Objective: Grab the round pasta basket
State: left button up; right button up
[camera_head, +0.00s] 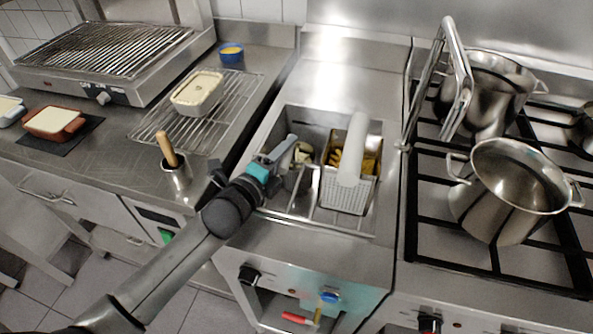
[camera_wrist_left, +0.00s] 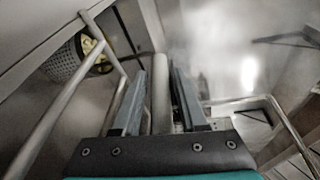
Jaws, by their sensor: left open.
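The round pasta basket (camera_head: 304,153) sits in the left well of the steel cooker, mostly hidden behind my left gripper. Yellowish contents show inside it. In the left wrist view a round perforated basket (camera_wrist_left: 62,66) with yellow contents appears at upper left. My left gripper (camera_head: 285,148) is over the left well, with its fingers pointing down toward the basket. In the wrist view the gripper (camera_wrist_left: 158,85) is open, with a light grey rod (camera_wrist_left: 160,95) between its fingers. The rod looks like a handle; contact with the fingers cannot be told. My right gripper is not in view.
A rectangular basket (camera_head: 345,193) with yellow contents and a thick pale handle (camera_head: 354,148) fills the right well. A steel cup (camera_head: 177,180) with a wooden-handled tool stands left of the cooker. Large pots (camera_head: 507,192) stand on the stove at right.

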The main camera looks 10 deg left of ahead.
pick_arm(q)
jog(key=shift+w+d+f, duration=0.1)
jog(key=shift+w+d, duration=0.1)
jog(key=shift+w, duration=0.5)
grip_shut()
dwell(0.4)
dwell(0.5)
